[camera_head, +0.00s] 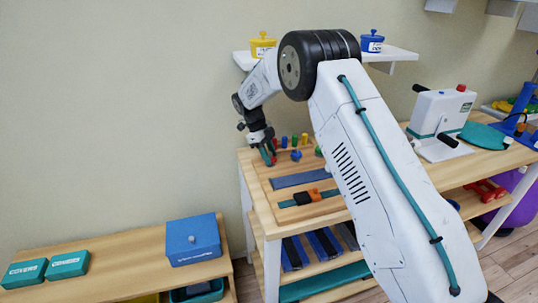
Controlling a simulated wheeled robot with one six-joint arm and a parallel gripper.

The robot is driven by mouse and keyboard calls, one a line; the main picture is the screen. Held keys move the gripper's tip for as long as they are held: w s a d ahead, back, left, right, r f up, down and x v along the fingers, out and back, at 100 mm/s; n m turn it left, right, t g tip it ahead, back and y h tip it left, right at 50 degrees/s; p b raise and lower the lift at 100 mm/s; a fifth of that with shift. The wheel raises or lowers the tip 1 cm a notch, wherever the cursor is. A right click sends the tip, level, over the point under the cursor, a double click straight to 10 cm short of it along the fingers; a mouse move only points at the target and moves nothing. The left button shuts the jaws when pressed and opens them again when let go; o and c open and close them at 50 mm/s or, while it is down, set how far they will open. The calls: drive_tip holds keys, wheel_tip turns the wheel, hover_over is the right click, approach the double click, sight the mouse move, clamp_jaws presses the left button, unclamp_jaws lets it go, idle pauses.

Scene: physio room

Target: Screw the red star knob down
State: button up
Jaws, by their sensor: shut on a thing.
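My gripper (268,153) points down over the left back part of the wooden workbench top (262,205). It is shut on the red star knob (274,159), of which only a small red bit shows by the fingers. The fingers hide most of the knob and whatever is under it, so I cannot tell how it sits on its bolt. A blue star knob (296,155) stands just right of the gripper. A green knob (318,151) is further right, partly behind my arm.
Several coloured pegs (294,141) stand close behind and right of the gripper. A blue strip (297,179) and a teal-and-orange strap (308,197) lie in front. A wall shelf (398,53) with pots is above. A white machine (440,115) stands at the right.

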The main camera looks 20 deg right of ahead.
drive_tip(key=shift+w+r+m, duration=0.15)
drive_tip(key=shift+r+m, duration=0.1)
drive_tip(key=shift+m, duration=0.25)
drive_tip(key=o, duration=1)
drive_tip(key=shift+f, duration=0.1)
